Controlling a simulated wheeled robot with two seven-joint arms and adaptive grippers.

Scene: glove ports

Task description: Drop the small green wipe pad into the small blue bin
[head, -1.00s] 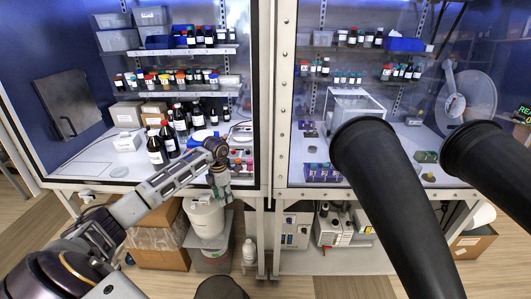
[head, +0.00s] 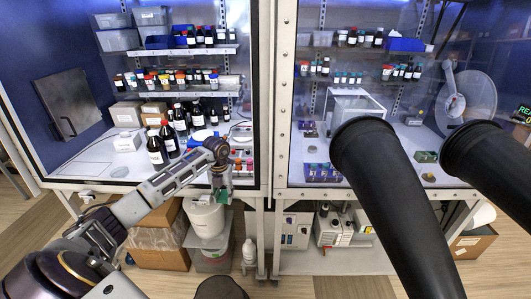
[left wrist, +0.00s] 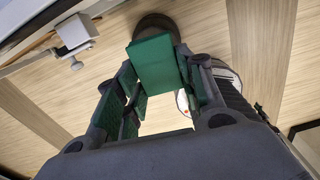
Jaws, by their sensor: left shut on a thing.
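My left gripper (head: 221,186) hangs in front of the left cabinet's front edge, above a white bucket. It is shut on the small green wipe pad (left wrist: 153,65). In the left wrist view, the flat, square pad sits at the fingertips of the left gripper (left wrist: 160,88), with floor below. In the head view the pad is a small green patch at the gripper's lower end (head: 222,197). Blue bins stand on the upper left shelf (head: 158,42) and at the right cabinet's back (head: 404,45); I cannot tell which is the small blue bin. My right gripper is not in view.
The white bucket (head: 206,217) stands below the left gripper. Bottles (head: 157,150) crowd the left cabinet's worktop. Two large black sleeves (head: 385,170) (head: 490,160) stretch across the right side. Open floor shows at the lower left.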

